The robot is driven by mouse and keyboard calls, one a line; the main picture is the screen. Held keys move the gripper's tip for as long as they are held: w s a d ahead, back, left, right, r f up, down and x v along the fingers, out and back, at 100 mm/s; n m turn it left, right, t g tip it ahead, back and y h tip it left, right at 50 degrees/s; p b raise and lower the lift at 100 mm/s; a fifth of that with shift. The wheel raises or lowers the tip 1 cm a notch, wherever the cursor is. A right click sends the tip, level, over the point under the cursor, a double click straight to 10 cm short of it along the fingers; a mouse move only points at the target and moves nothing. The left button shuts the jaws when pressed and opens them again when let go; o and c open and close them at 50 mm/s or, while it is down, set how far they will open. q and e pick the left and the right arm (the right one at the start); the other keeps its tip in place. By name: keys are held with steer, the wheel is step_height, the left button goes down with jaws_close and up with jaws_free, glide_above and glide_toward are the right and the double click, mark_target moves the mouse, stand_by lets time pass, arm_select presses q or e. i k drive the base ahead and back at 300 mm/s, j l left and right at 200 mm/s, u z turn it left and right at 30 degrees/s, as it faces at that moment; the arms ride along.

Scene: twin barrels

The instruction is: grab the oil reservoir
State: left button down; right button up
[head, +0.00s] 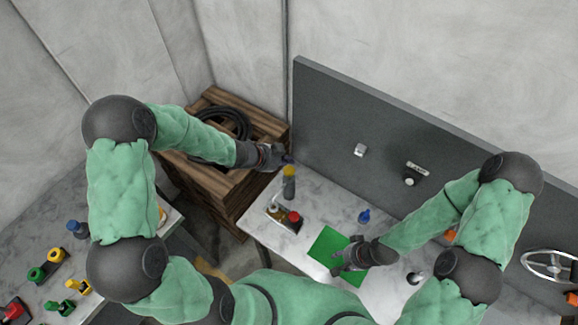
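I cannot tell for sure which thing is the oil reservoir. A dark grey bottle with a yellow top (289,186) stands upright at the back left of the marble table. In front of it, a small unit with a red cap (294,217) sits at the table's left edge. My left gripper (287,159) is above and behind the yellow-topped bottle, apart from it; its fingers are too small to read. My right gripper (336,264) is over the green mat (327,243), with its fingers apart and nothing visible between them.
A small blue bottle (364,216) stands behind the mat. A grey panel (345,115) rises along the table's back. A second table (30,230) at far left holds several coloured parts.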

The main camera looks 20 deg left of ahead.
mark_target(276, 212)
steer(key=k+j, duration=0.35)
steer(key=j, duration=0.15)
steer(key=k+j, duration=0.35)
steer(key=j, duration=0.2)
